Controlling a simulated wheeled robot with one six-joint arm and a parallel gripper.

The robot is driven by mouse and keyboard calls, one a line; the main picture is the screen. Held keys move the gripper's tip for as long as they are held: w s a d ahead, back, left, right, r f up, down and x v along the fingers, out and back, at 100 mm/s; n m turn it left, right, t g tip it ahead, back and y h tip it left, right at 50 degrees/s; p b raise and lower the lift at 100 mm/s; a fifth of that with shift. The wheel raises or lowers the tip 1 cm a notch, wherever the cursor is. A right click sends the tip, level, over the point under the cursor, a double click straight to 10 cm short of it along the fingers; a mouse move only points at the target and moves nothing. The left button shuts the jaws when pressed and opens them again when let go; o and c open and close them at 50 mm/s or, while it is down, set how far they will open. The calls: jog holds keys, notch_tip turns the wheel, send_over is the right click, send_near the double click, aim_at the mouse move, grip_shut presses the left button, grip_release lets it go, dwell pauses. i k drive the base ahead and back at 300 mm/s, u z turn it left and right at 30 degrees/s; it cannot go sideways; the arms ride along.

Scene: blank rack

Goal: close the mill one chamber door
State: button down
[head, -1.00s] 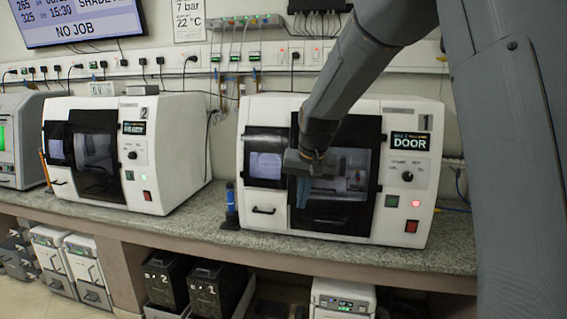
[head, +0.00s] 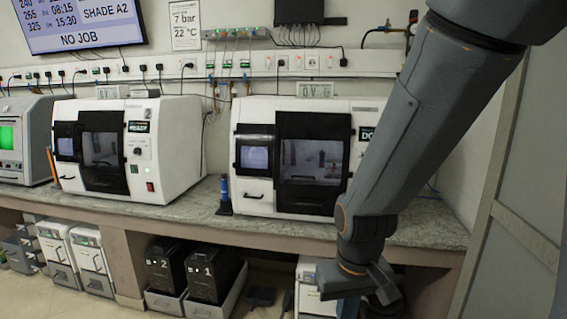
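Mill one (head: 300,207) is the white machine at the right of the bench, partly behind my arm. Its chamber door (head: 312,208) is at the black-framed opening, and the inside of the chamber shows dimly. I cannot tell for sure how far the door is open or shut. The display (head: 366,134) shows only the letters "DO" beside my arm. My gripper (head: 366,297) hangs low in front of the bench edge, below and to the right of the door, apart from it. Its fingers are partly out of frame, so I cannot tell whether it is open.
Mill two (head: 165,170) stands to the left with a green light. A blue-and-black bottle-like object (head: 224,195) stands on the bench (head: 185,213) between the mills. Crates and boxes (head: 205,280) sit below the bench. A grey panel (head: 520,230) is at the right.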

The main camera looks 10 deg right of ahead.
aim_at(289, 125)
jog(key=u, duration=0.55)
jog(key=i, duration=1)
jog(key=z, duration=0.6)
